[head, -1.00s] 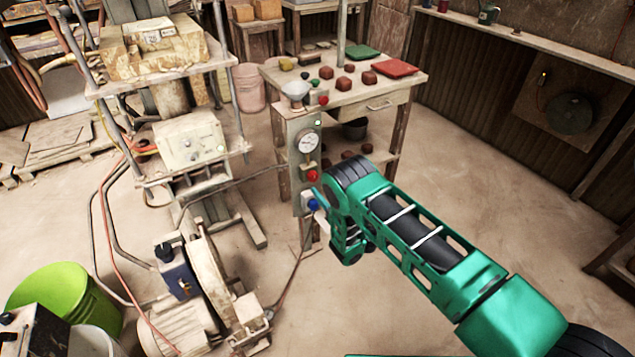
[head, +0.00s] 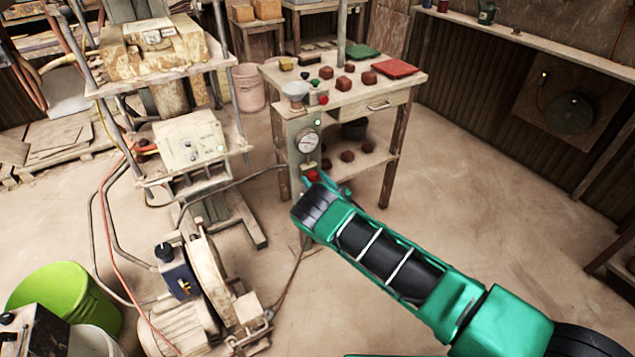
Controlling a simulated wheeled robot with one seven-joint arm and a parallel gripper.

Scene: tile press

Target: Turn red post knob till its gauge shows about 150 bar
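The red post knob (head: 312,176) sits on the front of the control post (head: 292,150), below a round white gauge (head: 308,141). The gauge is too small for me to read its needle. The green end of my arm is right in front of the post, just below and right of the red knob. My gripper is hidden behind my arm links, so I cannot see its fingers or whether they touch the knob. The blue knob lower on the post is hidden behind my arm.
A wooden table (head: 398,98) behind the post holds several red-brown blocks, a green tile and a red tile (head: 396,68). A red button (head: 323,99) and a green light (head: 317,122) are above the gauge. The press stands left. Hoses run along the floor; the floor at right is clear.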

